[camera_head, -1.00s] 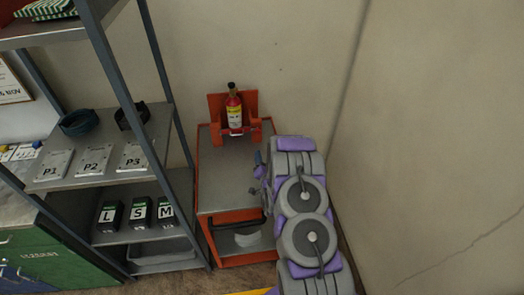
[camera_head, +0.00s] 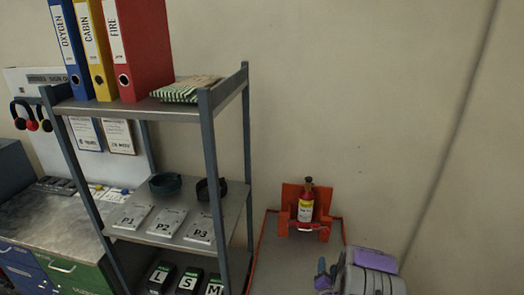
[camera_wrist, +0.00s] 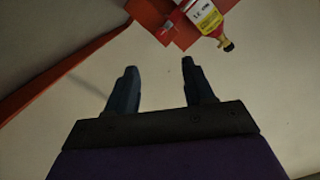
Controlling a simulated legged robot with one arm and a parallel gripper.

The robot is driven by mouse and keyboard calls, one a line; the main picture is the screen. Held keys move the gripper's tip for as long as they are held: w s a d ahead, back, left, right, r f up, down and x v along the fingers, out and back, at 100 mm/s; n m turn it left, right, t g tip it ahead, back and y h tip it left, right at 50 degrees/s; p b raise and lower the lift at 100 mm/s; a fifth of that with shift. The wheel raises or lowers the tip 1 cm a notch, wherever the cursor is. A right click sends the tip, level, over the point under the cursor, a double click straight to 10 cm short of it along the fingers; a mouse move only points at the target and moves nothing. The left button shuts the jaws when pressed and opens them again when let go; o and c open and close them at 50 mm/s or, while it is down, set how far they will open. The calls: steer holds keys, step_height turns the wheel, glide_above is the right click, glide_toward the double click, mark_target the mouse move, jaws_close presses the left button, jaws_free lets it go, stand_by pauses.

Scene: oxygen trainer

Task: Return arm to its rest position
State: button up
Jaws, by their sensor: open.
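My arm, grey and purple, shows at the bottom right of the head view. My gripper (camera_head: 326,277) is at its left side, small in that view. In the wrist view my gripper (camera_wrist: 158,85) is open, its two dark fingers apart with nothing between them. A red bottle with a yellow and white label (camera_head: 305,204) stands upright in an orange holder (camera_head: 290,193) on the cart. In the wrist view the bottle (camera_wrist: 206,16) and orange holder (camera_wrist: 150,10) are beyond the fingertips, apart from them.
A grey metal shelf (camera_head: 210,150) stands left of the cart (camera_head: 275,255). It bears binders (camera_head: 145,50), a striped cloth (camera_head: 185,90), dark straps (camera_head: 165,184), plates P1 to P3 and boxes L, S, M. A workbench (camera_head: 55,222) is at far left. The wall is bare at right.

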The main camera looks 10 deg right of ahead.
steer(key=s+a+r+n+g+y+b, duration=0.1)
steer(key=s+a+r+n+g+y, duration=0.2)
steer(key=a+r, duration=0.35)
steer(key=s+a+r+n+g+y, duration=0.1)
steer(key=s+a+r+n+g, duration=0.2)
steer(key=s+a+r+g, duration=0.4)
steer(key=s+a+r+n+g, duration=0.1)
steer(key=s+r, duration=0.3)
steer(key=s, duration=0.8)
steer(key=s+a+r+n+g, duration=0.1)
steer(key=s+r+g, duration=0.3)
steer(key=s, duration=0.7)
steer(key=s+a+r+n+g, duration=0.2)
steer(key=s+r, duration=0.4)
steer(key=s, duration=0.6)
steer(key=shift+s+n+g+y+b, duration=0.3)
steer(key=shift+g+b, duration=0.15)
steer(key=shift+g, duration=0.15)
